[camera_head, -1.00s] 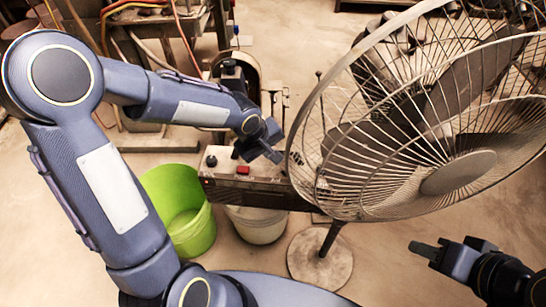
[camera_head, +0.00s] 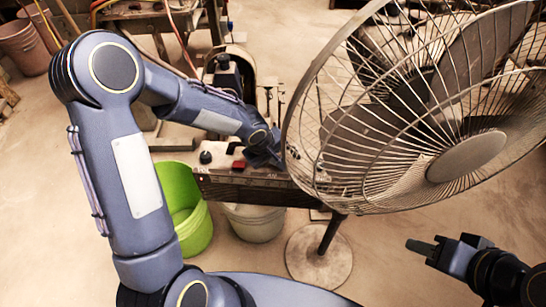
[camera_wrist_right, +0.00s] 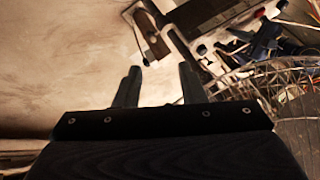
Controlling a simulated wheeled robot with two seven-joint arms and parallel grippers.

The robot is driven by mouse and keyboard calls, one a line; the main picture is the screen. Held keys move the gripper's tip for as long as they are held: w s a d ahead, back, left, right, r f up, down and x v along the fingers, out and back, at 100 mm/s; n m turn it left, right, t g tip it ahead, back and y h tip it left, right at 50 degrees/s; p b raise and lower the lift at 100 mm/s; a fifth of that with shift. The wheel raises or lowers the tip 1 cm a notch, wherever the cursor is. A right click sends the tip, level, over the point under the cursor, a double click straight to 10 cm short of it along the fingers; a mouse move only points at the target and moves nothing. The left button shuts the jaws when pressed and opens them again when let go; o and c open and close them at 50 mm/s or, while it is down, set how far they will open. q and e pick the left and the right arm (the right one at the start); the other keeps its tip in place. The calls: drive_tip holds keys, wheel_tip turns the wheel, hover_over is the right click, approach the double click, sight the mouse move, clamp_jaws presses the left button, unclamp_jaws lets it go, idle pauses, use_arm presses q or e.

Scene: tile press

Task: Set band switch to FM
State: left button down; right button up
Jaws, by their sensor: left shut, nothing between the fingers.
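A dark box with a long front face (camera_head: 250,188) and a light top stands beyond the green bucket in the head view. A round black knob (camera_head: 206,157) and a red button (camera_head: 238,165) are on its top. I cannot make out the band switch or its setting. My left gripper (camera_head: 272,163) is shut and empty, low over the right part of this top, close beside the fan cage. I cannot tell whether it touches anything. My right gripper (camera_head: 424,247) is away at the lower right; its two fingers stand apart and empty in the right wrist view (camera_wrist_right: 158,90).
A large wire-caged fan (camera_head: 440,120) on a round base (camera_head: 318,262) fills the right and covers the box's right end. A green bucket (camera_head: 195,230) and a pale bucket (camera_head: 254,226) stand in front of the box. Bare floor lies at the lower right.

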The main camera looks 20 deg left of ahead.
use_arm(q)
drive_tip(key=shift+d+y+b, duration=0.15)
drive_tip(key=shift+y+b, duration=0.15)
drive_tip(key=shift+b, duration=0.35)
drive_tip(key=shift+d, duration=0.1)
